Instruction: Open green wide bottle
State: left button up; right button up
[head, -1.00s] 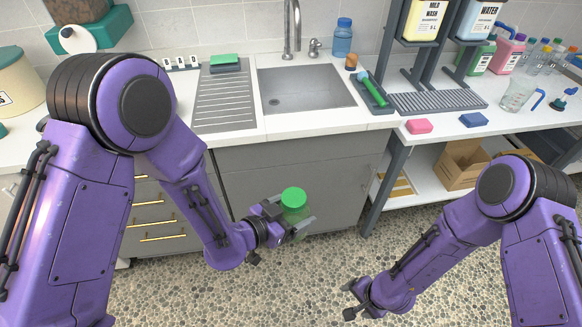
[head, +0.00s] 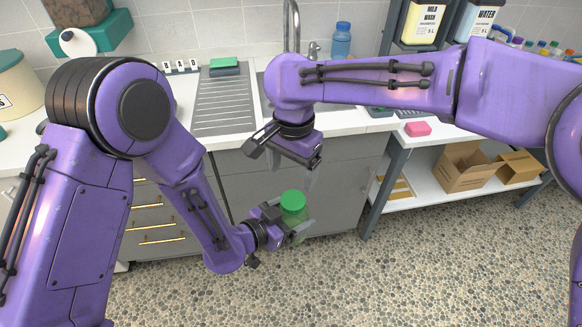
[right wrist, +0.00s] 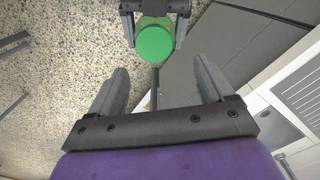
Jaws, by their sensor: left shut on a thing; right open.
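The green wide bottle (head: 296,219) has a round green cap (head: 292,200) on top and is held upright in front of the grey cabinet. My left gripper (head: 296,228) is shut around its body. My right gripper (head: 297,176) is above the bottle, pointing down, open and empty. In the right wrist view, the cap (right wrist: 154,43) shows beyond the open fingers of my right gripper (right wrist: 160,88), at the top of the picture. The fingers do not touch the cap. My left gripper's jaws (right wrist: 155,8) flank the bottle there.
The counter with the sink (head: 262,90) and ribbed drainboard (head: 225,105) stands behind my grippers. A pink sponge (head: 418,129) lies on the right counter, and cardboard boxes (head: 463,170) sit on the shelf below. A blue bottle (head: 341,40) stands at the back. The pebbled floor is clear.

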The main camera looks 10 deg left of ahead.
aim_at(290, 198)
jog(key=shift+s+a, duration=0.1)
jog(key=shift+s, duration=0.15)
notch_tip(290, 198, down, 8)
jog(key=shift+w+r, duration=0.15)
jog(key=shift+r, duration=0.05)
jog(key=c, duration=1.1)
jog(key=n, duration=0.6)
jog(key=shift+a+r+n, duration=0.15)
jog(key=shift+n, duration=0.25)
jog(key=o, duration=1.2)
jog(key=shift+c, duration=0.2)
